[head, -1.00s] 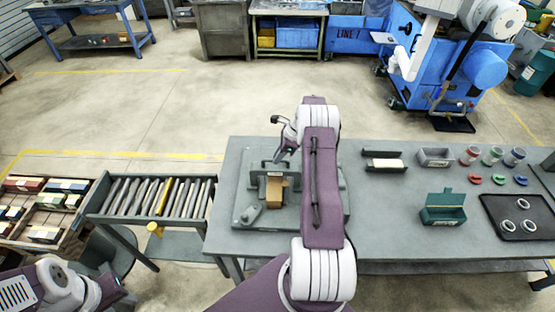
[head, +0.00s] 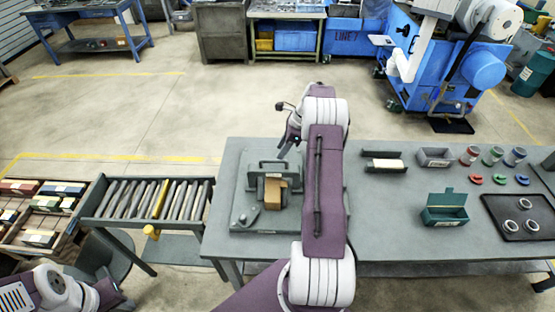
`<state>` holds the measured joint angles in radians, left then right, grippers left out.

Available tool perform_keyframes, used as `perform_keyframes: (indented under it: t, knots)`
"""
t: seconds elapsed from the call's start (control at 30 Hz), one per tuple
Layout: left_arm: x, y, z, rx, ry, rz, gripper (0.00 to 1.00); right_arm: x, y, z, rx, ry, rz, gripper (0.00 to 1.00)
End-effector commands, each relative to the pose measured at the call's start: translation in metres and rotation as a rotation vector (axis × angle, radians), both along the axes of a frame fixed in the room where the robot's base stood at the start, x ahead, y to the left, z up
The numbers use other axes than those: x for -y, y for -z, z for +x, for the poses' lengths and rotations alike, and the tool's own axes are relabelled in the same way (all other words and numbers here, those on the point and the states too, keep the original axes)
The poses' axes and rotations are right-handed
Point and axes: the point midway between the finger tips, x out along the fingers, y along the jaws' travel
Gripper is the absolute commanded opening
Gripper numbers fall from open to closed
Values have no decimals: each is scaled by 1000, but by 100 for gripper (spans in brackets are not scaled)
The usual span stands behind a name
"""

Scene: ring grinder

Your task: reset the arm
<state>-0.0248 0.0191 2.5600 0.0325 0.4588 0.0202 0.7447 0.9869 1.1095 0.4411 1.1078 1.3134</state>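My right arm, purple and white, reaches over the grey workbench (head: 390,230). Its gripper (head: 287,142) is above the back edge of the grey fixture plate (head: 240,213), pointing down and to the left. The gripper is small and partly hidden by its wrist, so I cannot tell whether its fingers are open. A tan block (head: 273,191) stands in the fixture, apart from the gripper. My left arm shows at the lower left corner; its gripper fingers are not clearly visible.
A roller conveyor (head: 92,219) and a rack of coloured boxes (head: 37,241) stand left. On the bench's right are a green open box (head: 444,211), a grey bin (head: 436,157), coloured cups (head: 493,153) and a black tray with rings (head: 490,212).

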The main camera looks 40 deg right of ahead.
Motion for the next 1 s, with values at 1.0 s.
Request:
perform_keyframes:
  t: [1.0]
  knots:
    - [0, 44, 0, 0, 0, 0, 36, -76, -55, 38, 72, -199, -59, 36]
